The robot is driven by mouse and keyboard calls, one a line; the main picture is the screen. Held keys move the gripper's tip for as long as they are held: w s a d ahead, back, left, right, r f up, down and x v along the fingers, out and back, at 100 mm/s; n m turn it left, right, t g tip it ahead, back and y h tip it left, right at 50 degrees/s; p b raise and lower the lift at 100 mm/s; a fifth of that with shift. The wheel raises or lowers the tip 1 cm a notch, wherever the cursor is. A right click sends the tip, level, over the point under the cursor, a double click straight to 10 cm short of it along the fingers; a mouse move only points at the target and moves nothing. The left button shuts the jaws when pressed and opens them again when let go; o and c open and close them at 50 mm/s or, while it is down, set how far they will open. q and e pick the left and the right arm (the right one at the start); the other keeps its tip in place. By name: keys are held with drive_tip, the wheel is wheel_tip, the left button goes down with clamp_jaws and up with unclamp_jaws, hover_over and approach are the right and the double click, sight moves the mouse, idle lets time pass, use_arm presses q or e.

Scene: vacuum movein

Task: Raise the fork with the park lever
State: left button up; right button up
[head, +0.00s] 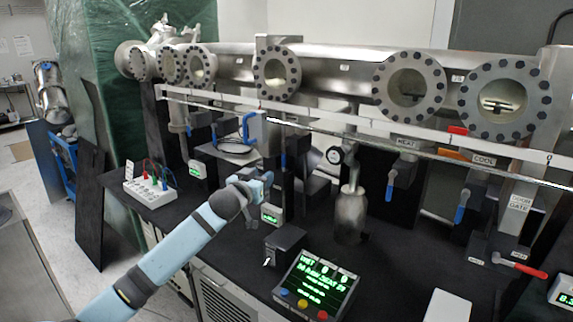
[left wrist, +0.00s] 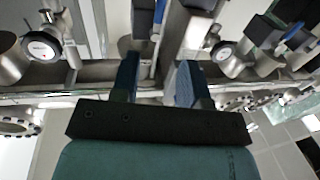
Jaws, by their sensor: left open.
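My left gripper (head: 262,187) is open and empty over the black bench, in front of the pipework. In the left wrist view its two blue fingers (left wrist: 158,78) stand apart, with a grey post behind the gap. A slim blue lever (head: 283,152) hangs just beyond the gripper in the head view; I cannot read a label on it, so I cannot tell if it is the park lever. A metallic forked piece (head: 497,104) shows inside the far right round window; it may be the fork. My right gripper is not in view.
A long steel chamber with bolted windows (head: 409,87) spans the back. Blue levers (head: 390,187) hang under HEAT and COOL labels. A red lever (head: 522,265) lies at right. A green-text display (head: 316,285), a black box (head: 285,243) and a steel canister (head: 350,212) stand nearby.

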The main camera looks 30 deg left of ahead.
sight(283, 160)
use_arm(q)
drive_tip(key=w, duration=0.4)
drive_tip(key=w+a+p, duration=0.1)
drive_tip(key=w, duration=0.7)
drive_tip(key=shift+w+a, duration=0.25)
drive_tip(key=shift+w, duration=0.15)
drive_tip(key=shift+c, duration=0.2)
clamp_jaws()
